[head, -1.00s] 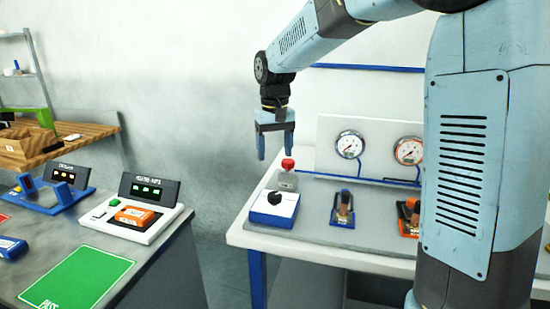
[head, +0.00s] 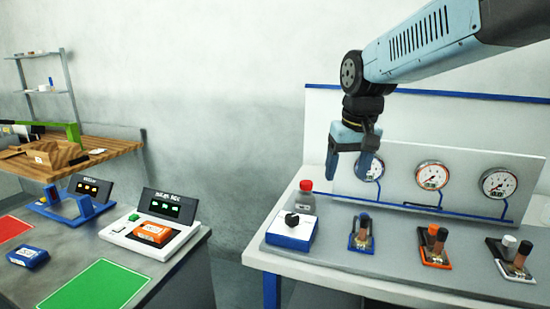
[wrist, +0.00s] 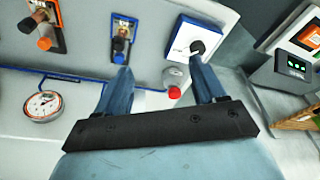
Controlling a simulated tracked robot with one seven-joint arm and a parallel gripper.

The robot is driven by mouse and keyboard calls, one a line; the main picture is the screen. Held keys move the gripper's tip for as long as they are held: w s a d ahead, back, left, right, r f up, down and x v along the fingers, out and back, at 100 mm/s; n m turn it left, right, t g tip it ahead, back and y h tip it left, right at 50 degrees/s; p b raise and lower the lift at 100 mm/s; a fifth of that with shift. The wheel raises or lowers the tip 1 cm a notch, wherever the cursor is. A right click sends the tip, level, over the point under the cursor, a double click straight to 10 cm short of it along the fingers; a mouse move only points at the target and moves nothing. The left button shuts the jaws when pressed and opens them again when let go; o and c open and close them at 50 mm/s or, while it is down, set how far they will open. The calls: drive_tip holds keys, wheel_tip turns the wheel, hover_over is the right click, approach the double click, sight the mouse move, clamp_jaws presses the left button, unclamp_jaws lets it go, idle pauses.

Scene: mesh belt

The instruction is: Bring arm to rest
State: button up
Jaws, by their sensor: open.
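My gripper (head: 349,166) hangs from my blue arm above the back of the white bench, in front of the gauge panel in the head view. Its two blue fingers are apart and hold nothing. In the wrist view my gripper (wrist: 165,82) also shows open, with the bench below it.
A blue-and-white knob box (head: 292,230) and blue (head: 361,238), orange (head: 434,247) and white (head: 511,258) fixtures line the bench. The gauge panel (head: 400,190) stands behind. At left, a grey table holds a tester (head: 150,235) with an orange device and a green pad (head: 95,287).

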drive_tip(key=s+d+f+t, duration=0.1)
drive_tip(key=s+d, duration=0.2)
drive_tip(key=s, duration=0.4)
drive_tip(key=s+d+f+m+t, duration=0.1)
drive_tip(key=s+d+t, duration=0.1)
drive_tip(key=s+d, duration=0.2)
drive_tip(key=s, duration=0.3)
drive_tip(key=shift+s+d+m, duration=0.3)
